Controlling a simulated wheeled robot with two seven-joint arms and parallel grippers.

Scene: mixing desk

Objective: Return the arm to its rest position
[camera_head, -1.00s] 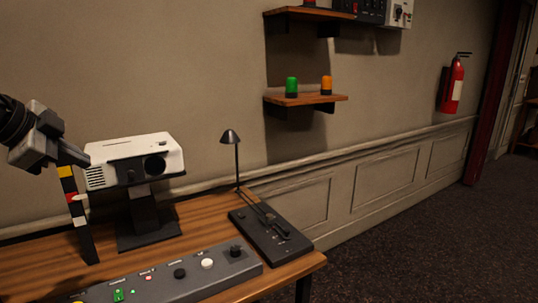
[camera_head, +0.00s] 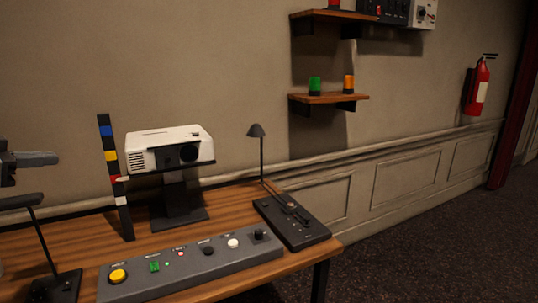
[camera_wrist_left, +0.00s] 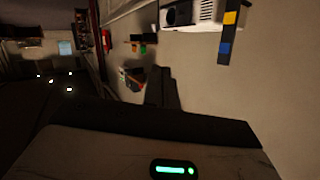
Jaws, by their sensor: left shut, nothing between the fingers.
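My left gripper (camera_head: 50,158) is at the left edge of the head view, shut and empty. It is in the air left of the colour-banded post (camera_head: 110,160) and above the left end of the desk, touching nothing that I can see. In the left wrist view its dark closed fingers (camera_wrist_left: 161,88) show at the middle, with bare wall to their right. Most of the left arm is outside the head view. My right gripper is not in view.
The wooden desk (camera_head: 75,245) holds a white projector (camera_head: 165,145) on a stand, a button panel (camera_head: 200,265), a fader box (camera_head: 292,222) and a lamp (camera_head: 257,131). A black lamp-like stand (camera_head: 45,240) is below my gripper. Wall shelves (camera_head: 330,98) are at upper right.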

